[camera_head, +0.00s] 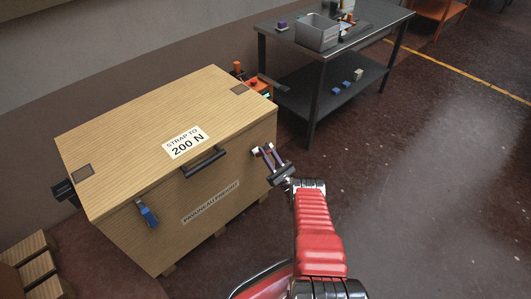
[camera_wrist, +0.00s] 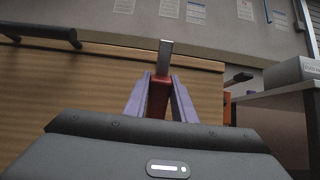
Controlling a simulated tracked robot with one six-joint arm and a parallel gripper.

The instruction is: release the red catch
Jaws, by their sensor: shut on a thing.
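The red catch (camera_wrist: 158,98) shows in the wrist view on the wooden crate's front, with a grey metal bar (camera_wrist: 165,56) rising above it. My gripper (camera_wrist: 161,92) has its two purple fingers on either side of the catch, shut on it. In the head view my gripper (camera_head: 265,157) reaches the right end of the crate's front (camera_head: 205,222); the catch is mostly hidden there. A blue catch (camera_head: 148,214) hangs at the left end of the same front. The crate's lid (camera_head: 130,120) is down.
A black handle (camera_head: 205,162) juts from the crate between the catches. A dark workbench (camera_head: 375,30) with a grey bin (camera_head: 317,33) stands behind at the right. Wooden slats (camera_head: 35,270) lie at lower left. The floor at right is clear.

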